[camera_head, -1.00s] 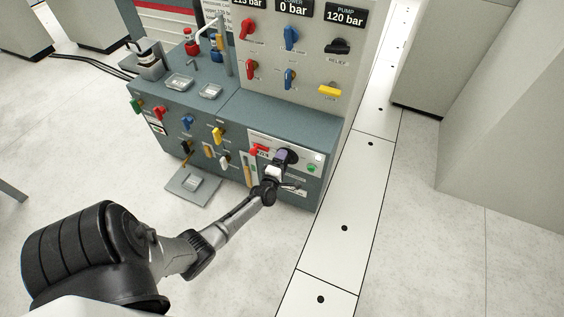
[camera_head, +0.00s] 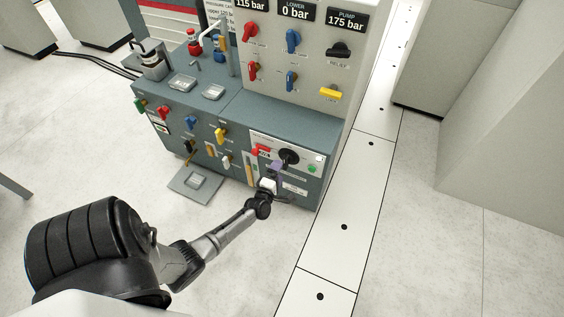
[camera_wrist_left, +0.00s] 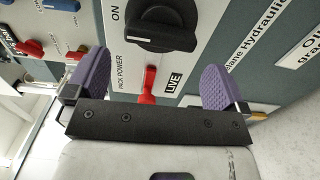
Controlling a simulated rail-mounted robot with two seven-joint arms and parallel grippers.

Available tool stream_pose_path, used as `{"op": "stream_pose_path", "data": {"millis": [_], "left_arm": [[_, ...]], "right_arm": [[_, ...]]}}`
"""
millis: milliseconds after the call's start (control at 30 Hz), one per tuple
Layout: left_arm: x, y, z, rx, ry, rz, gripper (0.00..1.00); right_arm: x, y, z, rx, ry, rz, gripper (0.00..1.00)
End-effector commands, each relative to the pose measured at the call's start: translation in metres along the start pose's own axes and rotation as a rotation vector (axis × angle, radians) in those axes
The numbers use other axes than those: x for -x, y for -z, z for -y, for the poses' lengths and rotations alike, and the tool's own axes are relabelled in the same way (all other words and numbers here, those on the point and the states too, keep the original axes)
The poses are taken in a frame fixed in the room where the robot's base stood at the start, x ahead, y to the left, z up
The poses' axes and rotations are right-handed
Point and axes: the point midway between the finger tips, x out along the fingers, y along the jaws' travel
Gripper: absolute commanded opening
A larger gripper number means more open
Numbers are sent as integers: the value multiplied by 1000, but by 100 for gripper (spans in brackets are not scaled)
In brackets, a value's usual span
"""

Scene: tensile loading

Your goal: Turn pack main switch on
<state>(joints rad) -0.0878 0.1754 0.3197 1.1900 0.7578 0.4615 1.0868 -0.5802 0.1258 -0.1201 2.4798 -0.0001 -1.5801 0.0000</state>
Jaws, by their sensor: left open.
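The black round switch knob (camera_head: 289,157) is on the light panel at the right end of the blue-grey console. In the left wrist view the knob (camera_wrist_left: 165,24) sits beyond the fingers, with "ON" and "PACK POWER" lettering beside it. Its raised bar runs roughly across that picture; I cannot tell for sure which setting it marks. My left gripper (camera_head: 273,171) is just in front of and below the knob, apart from it. Its purple fingers (camera_wrist_left: 155,70) are spread wide with nothing gripped. My right gripper is not in view.
A red lever (camera_head: 262,149) is left of the knob; in the wrist view the red part (camera_wrist_left: 148,85) shows between the fingers near a "LIVE" label. A green lamp (camera_head: 312,168) is to the right. The pump display (camera_head: 345,20) reads 175 bar.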

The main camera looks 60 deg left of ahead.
Motion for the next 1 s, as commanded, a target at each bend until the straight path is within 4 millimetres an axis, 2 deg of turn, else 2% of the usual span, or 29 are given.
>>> {"op": "stream_pose_path", "data": {"millis": [33,200,400,600,1000], "left_arm": [[12,0,-3,-1,4,1,100],[43,0,-2,1,3,0,100],[69,0,-2,2,1,0,100],[81,0,0,2,0,0,100],[82,0,0,2,0,0,100]], "right_arm": [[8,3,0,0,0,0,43],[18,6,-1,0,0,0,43],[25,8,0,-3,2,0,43],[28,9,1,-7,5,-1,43],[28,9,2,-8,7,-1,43]]}}
